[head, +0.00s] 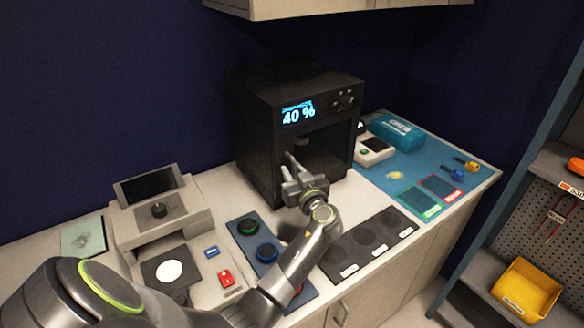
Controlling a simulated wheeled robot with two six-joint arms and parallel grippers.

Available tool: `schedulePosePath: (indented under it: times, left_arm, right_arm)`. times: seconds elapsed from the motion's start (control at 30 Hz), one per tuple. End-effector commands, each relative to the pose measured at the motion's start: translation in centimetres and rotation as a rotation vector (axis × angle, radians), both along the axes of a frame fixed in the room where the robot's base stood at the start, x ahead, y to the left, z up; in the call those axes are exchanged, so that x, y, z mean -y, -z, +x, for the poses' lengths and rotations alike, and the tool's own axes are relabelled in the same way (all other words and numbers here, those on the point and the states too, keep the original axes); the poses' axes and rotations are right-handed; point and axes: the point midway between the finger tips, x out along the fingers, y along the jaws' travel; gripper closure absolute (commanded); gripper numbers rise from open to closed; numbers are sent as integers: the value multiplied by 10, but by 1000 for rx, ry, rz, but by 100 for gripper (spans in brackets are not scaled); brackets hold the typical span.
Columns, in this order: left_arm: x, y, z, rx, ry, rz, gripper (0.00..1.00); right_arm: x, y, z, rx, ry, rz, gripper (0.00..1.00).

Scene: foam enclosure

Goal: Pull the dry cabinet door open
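The dry cabinet (262,130) is a black box at the back of the counter, with a lit "40 %" display and knobs on its upper front. Below the display its front shows a dark recess (330,150); I cannot tell whether a clear door covers it. My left gripper (291,163) is in front of the cabinet's lower left front, with its fingers pointing at it. It hides part of the front there. No handle can be made out, and I cannot tell whether the fingers touch or hold anything. My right gripper is out of view.
A grey device with a tilted screen (147,187) stands left. A blue pad with round pieces (247,227) and a dark labelled strip (369,242) lie in front. A blue mat (425,165) with a teal case (397,132) is right. A cupboard (300,8) hangs above.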

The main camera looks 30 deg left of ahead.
Motion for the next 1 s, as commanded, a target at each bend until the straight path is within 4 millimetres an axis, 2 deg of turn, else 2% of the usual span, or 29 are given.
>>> schedulePosePath:
  times: [0.17,0.37,0.73,1.0]
  left_arm:
    - [0,0,0,0,0,0,74]
    - [0,0,0,0,0,0,100]
    - [0,0,0,1,-3,-1,100]
    - [0,4,-1,2,-44,-1,100]
  right_arm:
    - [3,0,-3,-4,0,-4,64]
    - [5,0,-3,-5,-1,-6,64]
    - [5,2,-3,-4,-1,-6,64]
    - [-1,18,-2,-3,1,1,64]
